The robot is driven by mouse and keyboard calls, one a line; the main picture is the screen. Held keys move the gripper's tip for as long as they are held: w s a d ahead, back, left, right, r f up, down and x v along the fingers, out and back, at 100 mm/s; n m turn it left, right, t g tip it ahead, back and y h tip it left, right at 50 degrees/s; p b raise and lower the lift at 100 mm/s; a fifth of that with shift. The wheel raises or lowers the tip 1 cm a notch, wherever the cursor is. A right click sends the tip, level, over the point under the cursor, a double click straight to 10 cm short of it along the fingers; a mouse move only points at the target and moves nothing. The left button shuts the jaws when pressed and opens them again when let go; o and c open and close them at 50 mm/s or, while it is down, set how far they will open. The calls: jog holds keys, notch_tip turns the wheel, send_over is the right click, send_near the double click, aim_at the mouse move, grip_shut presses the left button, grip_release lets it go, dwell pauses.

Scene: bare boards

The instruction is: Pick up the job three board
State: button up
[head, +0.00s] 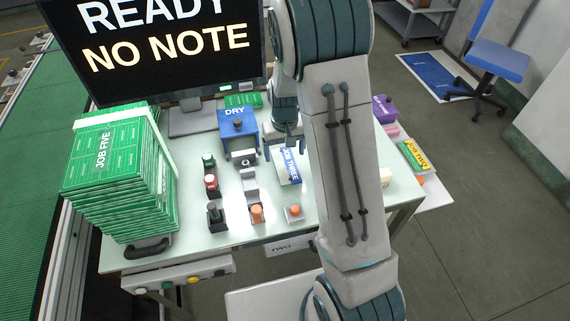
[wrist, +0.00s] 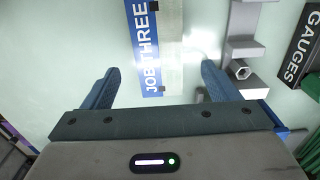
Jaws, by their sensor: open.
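The job three board (head: 288,172) lies flat on the pale tabletop, a small pale panel with a blue strip lettered JOB THREE. In the wrist view the job three board (wrist: 158,45) runs from the top edge down between my fingers, its blue strip on the left side and small dark clips at its edge. My gripper (head: 284,143) is above the table beside the board, partly hidden by my arm. In the wrist view my gripper (wrist: 157,70) is open, one finger on each side of the board and apart from it. Nothing is held.
A tall stack of green JOB FIVE boards (head: 105,165) stands at the left. A blue DRY box (head: 237,135), button posts (head: 210,183) and grey fixtures (head: 251,190) stand left of the board. A black GAUGES box (wrist: 302,50) is at right in the wrist view. A monitor (head: 160,45) overhangs behind.

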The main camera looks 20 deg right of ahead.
aim_at(285, 163)
jog(key=shift+d+f+p, duration=0.1)
jog(key=shift+f+p, duration=0.2)
jog(key=shift+f, duration=1.5)
jog(key=c, duration=1.1)
